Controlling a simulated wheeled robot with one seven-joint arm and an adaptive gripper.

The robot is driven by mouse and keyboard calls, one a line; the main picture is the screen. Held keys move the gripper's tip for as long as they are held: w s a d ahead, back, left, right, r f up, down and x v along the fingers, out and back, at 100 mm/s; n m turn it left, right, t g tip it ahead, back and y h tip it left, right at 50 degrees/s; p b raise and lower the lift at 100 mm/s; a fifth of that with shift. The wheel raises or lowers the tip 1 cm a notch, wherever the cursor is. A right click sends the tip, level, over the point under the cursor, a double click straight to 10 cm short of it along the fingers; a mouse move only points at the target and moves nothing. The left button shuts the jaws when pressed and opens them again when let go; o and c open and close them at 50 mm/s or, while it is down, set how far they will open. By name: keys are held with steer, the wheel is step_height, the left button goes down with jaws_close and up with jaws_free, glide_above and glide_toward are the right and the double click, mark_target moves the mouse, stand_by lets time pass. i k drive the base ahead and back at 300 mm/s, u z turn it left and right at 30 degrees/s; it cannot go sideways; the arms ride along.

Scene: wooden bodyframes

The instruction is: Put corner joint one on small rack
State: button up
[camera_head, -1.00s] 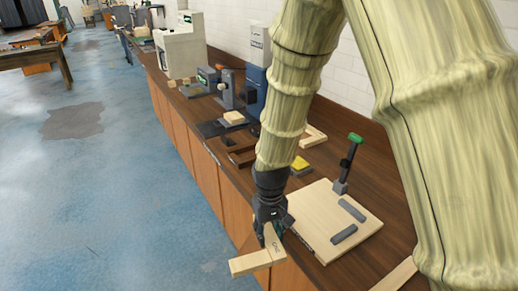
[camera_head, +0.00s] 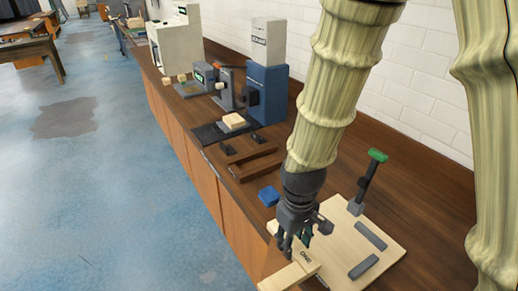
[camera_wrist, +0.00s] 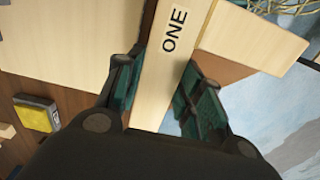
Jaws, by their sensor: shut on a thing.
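Corner joint one is a pale wooden L-shaped piece marked "ONE" (camera_wrist: 165,85). In the head view the joint (camera_head: 284,279) is at the bottom, over the bench's front edge. My gripper (camera_head: 295,242) points down and is shut on one leg of it. In the wrist view my gripper's teal fingers (camera_wrist: 160,98) are on both sides of the labelled leg; the other leg extends right. A dark brown wooden frame (camera_head: 238,177), possibly the small rack, lies on the bench beyond my gripper and looks empty.
A pale board (camera_head: 390,240) with grey bars and a green-handled clamp (camera_head: 372,170) lies right of my gripper. A blue block (camera_head: 268,196) is just beyond it. Blue and grey machines (camera_head: 265,90) stand farther along the bench (camera_head: 420,175). Open floor is left.

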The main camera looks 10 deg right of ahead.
mark_target(251, 161)
steer(key=i, duration=1)
